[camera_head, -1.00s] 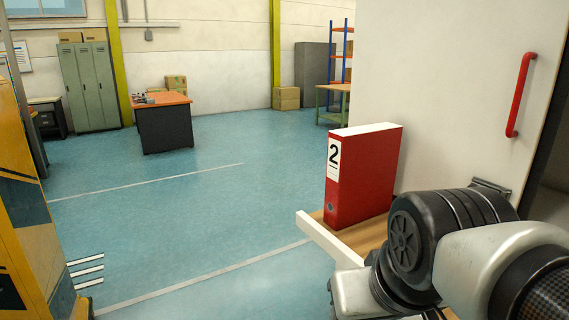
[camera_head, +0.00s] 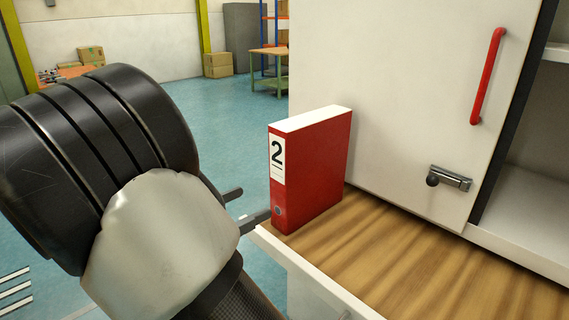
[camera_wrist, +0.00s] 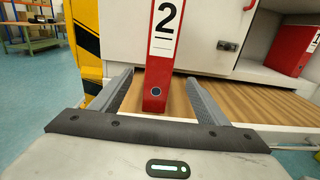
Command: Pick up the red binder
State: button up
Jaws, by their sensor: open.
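The red binder (camera_head: 318,172), with a white label marked 2, stands upright on a wooden surface (camera_head: 420,262) against a white cabinet door. In the wrist view the binder's spine (camera_wrist: 156,92) lies between the two fingers of my gripper (camera_wrist: 158,90), one to each side. The fingers are open and I see no grip on the binder. In the head view the finger tips (camera_head: 245,208) show at the binder's left, by the spine's lower part. My arm hides most of the gripper there.
The white door (camera_head: 400,110) has a red handle (camera_head: 488,76) and a latch (camera_head: 448,179). Open shelving (camera_head: 530,200) is at the right. Another red binder (camera_wrist: 292,50) stands inside it in the wrist view. A yellow object (camera_wrist: 87,40) is at the left.

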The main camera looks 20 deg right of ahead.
aim_at(277, 188)
jog(key=b+x, duration=0.1)
jog(key=x, duration=1.1)
jog(key=shift+w+r, duration=0.15)
jog(key=b+x, duration=0.1)
jog(key=x, duration=0.3)
jog(key=shift+d, duration=0.15)
jog(key=shift+w+d, duration=0.1)
jog(key=shift+d, duration=0.35)
jog(key=c, duration=1.7)
jog(key=shift+c, duration=0.2)
